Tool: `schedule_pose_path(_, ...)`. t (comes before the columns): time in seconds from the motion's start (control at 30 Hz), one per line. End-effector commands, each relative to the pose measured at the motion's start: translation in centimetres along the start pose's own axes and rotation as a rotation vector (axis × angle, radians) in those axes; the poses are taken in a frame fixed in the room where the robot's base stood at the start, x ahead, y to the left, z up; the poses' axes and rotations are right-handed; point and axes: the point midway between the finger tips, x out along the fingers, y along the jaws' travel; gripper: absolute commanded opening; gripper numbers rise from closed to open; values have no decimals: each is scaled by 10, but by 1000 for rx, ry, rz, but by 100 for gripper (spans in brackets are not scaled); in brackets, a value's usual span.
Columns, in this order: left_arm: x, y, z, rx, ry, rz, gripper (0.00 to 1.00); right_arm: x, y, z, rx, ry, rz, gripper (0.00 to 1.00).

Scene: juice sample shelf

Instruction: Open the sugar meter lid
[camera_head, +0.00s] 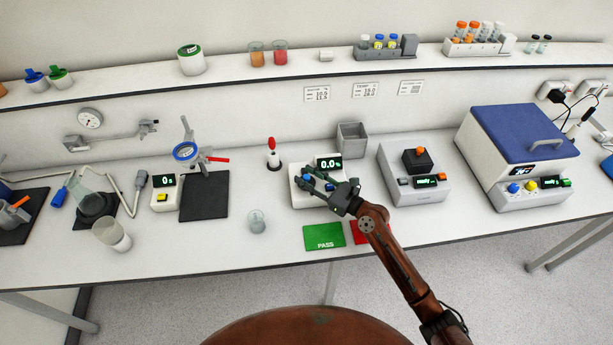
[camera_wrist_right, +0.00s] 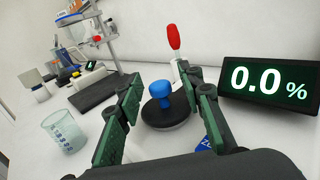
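The sugar meter (camera_head: 302,201) is a white box with a display (camera_head: 328,163) reading 0.0; in the right wrist view the display (camera_wrist_right: 269,82) reads 0.0 %. Its black round lid (camera_wrist_right: 171,119) lies flat and carries an upright blue knob (camera_wrist_right: 161,94). My right gripper (camera_head: 316,180) is over the meter and partly hides it in the head view. In the right wrist view its green fingers (camera_wrist_right: 164,88) are open, one on each side of the knob, with gaps showing. My left gripper is not in view.
A red-topped tool (camera_head: 272,152) stands left behind the meter and a glass beaker (camera_head: 257,221) stands left of it. A green PASS mat (camera_head: 324,237) and a red mat (camera_head: 358,233) lie in front. A grey bin (camera_head: 351,138) is behind; another instrument (camera_head: 413,174) is right.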

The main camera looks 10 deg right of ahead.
Motion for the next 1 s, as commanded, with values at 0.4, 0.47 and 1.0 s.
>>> schedule_pose_path(0.4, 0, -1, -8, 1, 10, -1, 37, 5, 2, 0, 0, 0, 3, 28)
schedule_pose_path(0.47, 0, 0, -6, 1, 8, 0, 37, 5, 2, 0, 0, 0, 4, 24)
schedule_pose_path(1.0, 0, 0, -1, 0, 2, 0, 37, 4, 2, 0, 0, 0, 3, 0)
